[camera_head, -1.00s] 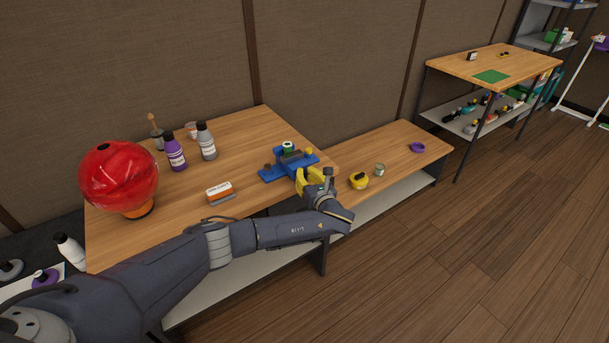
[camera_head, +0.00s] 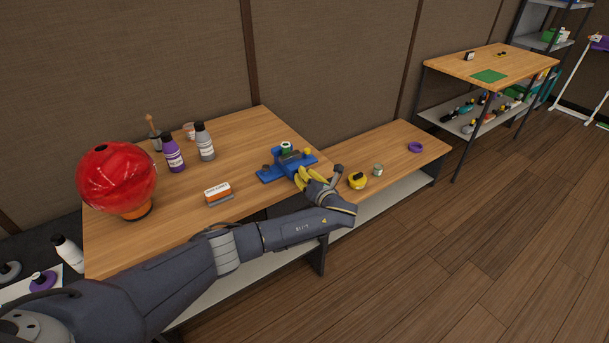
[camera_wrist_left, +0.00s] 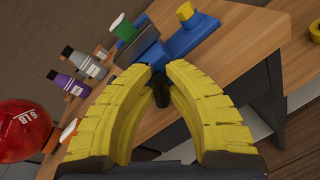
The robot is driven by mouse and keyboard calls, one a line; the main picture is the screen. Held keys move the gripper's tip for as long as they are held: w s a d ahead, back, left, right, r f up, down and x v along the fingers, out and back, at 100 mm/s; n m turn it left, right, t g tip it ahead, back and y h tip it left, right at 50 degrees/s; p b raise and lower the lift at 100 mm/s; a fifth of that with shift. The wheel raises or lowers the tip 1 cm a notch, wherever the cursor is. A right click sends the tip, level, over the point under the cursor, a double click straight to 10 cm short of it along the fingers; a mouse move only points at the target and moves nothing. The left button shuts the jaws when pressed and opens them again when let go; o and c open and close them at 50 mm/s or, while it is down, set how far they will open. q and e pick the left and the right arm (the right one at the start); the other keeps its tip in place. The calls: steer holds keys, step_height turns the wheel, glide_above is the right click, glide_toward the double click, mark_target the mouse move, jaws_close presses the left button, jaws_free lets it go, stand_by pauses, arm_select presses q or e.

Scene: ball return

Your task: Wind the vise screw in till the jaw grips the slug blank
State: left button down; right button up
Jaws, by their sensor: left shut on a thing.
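The blue vise (camera_head: 270,175) sits near the right front edge of the wooden bench. It also shows at the top of the left wrist view (camera_wrist_left: 195,40). A green cylinder with a pale end (camera_wrist_left: 124,30) stands at its dark jaw; I cannot tell whether this is the slug blank or whether the jaw touches it. My left gripper (camera_head: 304,174) is at the vise's near side. Its yellow fingers (camera_wrist_left: 161,73) are closed around the dark screw handle (camera_wrist_left: 161,94), which shows between them. The fingers hide most of the screw. My right gripper is not in view.
A red globe (camera_head: 115,175), a purple bottle (camera_head: 173,155), a grey bottle (camera_head: 204,143) and an orange-and-white box (camera_head: 217,192) stand left of the vise. A lower bench to the right holds a yellow round thing (camera_head: 357,182), a small can (camera_head: 378,169) and a purple ring (camera_head: 415,147).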

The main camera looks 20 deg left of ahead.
arm_select(q)
steer(key=c, duration=1.4)
jaws_free()
steer(key=shift+o, duration=0.2)
